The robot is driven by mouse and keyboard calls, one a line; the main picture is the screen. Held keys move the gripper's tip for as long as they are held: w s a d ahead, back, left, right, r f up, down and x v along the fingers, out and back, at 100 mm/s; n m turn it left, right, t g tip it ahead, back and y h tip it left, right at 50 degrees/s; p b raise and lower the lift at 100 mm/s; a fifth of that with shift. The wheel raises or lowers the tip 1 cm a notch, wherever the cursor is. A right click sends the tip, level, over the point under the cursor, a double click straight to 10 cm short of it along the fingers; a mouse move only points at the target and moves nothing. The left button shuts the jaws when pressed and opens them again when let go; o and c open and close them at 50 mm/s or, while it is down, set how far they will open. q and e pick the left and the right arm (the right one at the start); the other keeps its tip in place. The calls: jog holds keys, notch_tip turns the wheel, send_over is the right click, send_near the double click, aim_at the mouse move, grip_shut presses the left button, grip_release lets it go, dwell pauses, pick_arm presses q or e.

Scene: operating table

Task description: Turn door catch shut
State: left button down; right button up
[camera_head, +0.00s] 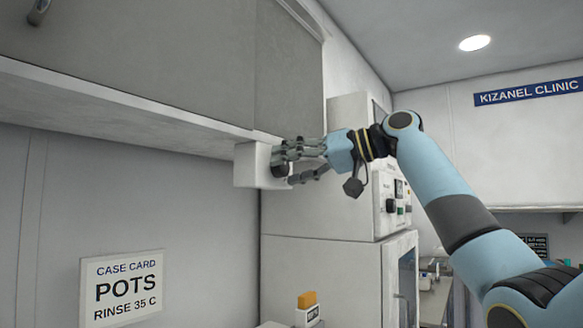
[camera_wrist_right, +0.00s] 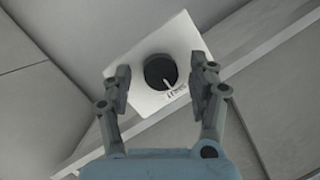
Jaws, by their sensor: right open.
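The door catch is a dark round knob (camera_wrist_right: 160,72) on a white square plate (camera_wrist_right: 150,50). In the head view its white box (camera_head: 250,165) sits under the lower edge of the grey wall cabinet (camera_head: 190,60). My right gripper (camera_head: 283,163) is at the box, its fingers partly hiding the knob. In the wrist view my right gripper (camera_wrist_right: 162,78) is open, one finger on each side of the knob, with gaps visible. A light pointer line on the knob points toward the lower right, near small lettering I cannot read clearly. My left gripper is not in view.
A white cabinet unit (camera_head: 320,250) with a control panel (camera_head: 398,195) stands behind my right arm. A sign reading POTS (camera_head: 122,288) is on the wall at lower left. An orange-topped container (camera_head: 307,308) stands below. The space left of the box is clear.

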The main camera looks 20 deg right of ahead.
jog(key=shift+d, duration=0.1)
jog(key=v, duration=1.1)
jog(key=shift+s+d, duration=0.25)
jog(key=shift+s, duration=0.05)
